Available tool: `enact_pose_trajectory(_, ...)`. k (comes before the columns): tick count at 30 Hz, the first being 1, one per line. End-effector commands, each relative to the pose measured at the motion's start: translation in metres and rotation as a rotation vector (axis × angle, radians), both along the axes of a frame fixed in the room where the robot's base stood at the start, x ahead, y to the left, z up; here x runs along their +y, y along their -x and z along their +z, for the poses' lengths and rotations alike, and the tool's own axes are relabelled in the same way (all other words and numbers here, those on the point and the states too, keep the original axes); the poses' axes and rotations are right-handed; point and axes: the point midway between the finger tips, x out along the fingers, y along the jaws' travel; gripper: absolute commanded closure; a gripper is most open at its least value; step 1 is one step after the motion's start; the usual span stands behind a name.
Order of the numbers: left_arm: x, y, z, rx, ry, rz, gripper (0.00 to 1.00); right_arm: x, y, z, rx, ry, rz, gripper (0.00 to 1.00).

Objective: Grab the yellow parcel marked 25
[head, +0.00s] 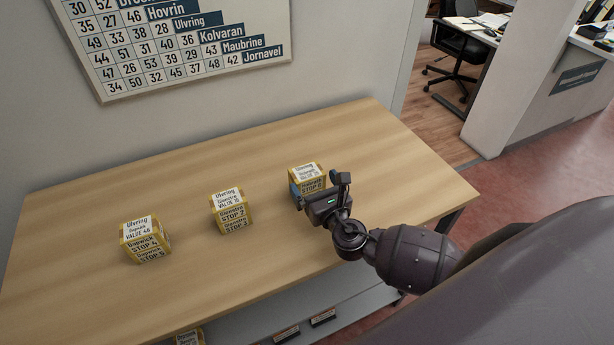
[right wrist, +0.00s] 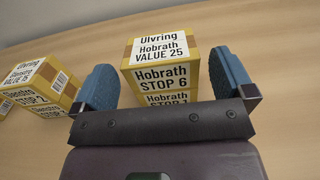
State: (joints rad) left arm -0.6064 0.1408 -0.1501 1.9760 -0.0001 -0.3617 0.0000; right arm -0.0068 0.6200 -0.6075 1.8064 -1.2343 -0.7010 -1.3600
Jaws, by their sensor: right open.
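The yellow parcel marked VALUE 25 (right wrist: 158,50) stands on the table, with labels reading Ulvring, Hobrath and STOP 6. In the head view it is the rightmost parcel (head: 306,171), partly hidden by my right gripper. My right gripper (right wrist: 166,83) is open, with one blue finger on each side of the parcel's near part. Gaps show between the fingers and the parcel in the right wrist view. In the head view the right gripper (head: 318,192) is at the parcel's near side. My left gripper is not in view.
A yellow parcel marked STOP 2 (head: 231,211) stands left of it; its label reads VALUE 15 in the wrist view (right wrist: 40,85). A parcel marked VALUE 46 (head: 145,240) stands further left. The wooden table (head: 390,150) is otherwise clear. A number chart (head: 180,50) hangs on the wall behind.

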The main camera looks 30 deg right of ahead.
Motion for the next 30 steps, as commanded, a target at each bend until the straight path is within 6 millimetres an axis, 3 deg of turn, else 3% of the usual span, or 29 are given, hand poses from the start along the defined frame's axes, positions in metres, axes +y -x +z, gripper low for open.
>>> enact_pose_trajectory(9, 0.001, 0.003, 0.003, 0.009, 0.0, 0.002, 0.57, -0.001, -0.041, 0.002, 0.0, 0.0, 0.0, 0.0)
enact_pose_trajectory(19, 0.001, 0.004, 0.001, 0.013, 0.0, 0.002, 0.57, -0.002, -0.046, 0.001, 0.001, -0.002, 0.0, 0.0)
enact_pose_trajectory(27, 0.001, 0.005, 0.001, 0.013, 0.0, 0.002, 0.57, -0.002, -0.046, 0.001, 0.0, -0.001, 0.0, 0.41)
enact_pose_trajectory(30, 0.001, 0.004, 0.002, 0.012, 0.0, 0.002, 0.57, -0.002, -0.046, 0.002, -0.001, -0.002, 0.0, 0.43)
